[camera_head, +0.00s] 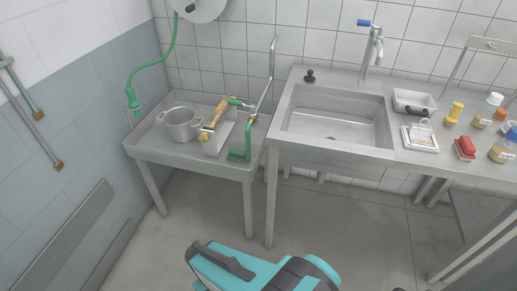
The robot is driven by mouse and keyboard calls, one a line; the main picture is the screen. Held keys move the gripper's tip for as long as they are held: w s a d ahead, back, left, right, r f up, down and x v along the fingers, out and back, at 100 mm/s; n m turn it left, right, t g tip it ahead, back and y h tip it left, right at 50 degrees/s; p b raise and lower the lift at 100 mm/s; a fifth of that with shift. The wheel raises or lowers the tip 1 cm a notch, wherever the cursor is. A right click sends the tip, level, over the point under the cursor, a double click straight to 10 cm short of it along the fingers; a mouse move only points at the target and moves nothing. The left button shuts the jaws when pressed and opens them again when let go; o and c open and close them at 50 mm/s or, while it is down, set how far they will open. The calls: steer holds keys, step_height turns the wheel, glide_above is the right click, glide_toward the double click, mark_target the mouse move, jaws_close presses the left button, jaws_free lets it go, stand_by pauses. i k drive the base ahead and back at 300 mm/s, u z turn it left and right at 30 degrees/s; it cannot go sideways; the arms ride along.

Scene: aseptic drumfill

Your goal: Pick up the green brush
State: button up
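A green L-shaped item (243,150), which may be the green brush, is at the front right of the low steel table (165,151). Its bristles cannot be made out at this size. A smaller green piece (236,102) shows behind it, beside a tan roll-like item (216,112) on a white stand. My gripper is not in view; only teal and black parts of my own body show at the bottom, apart from the table.
A steel pot (181,124) stands left of the stand. A green hose (152,66) hangs at the left wall. The sink (333,122) adjoins on the right, with bottles, a tray (414,102) and a red item (465,148) on its counter. Floor before the table is clear.

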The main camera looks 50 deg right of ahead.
mark_target(236, 155)
steer(key=u, duration=0.4)
steer(key=k, duration=0.15)
steer(key=z, duration=1.6)
steer(key=k, duration=0.95)
steer(key=u, duration=0.15)
steer(key=i, duration=0.9)
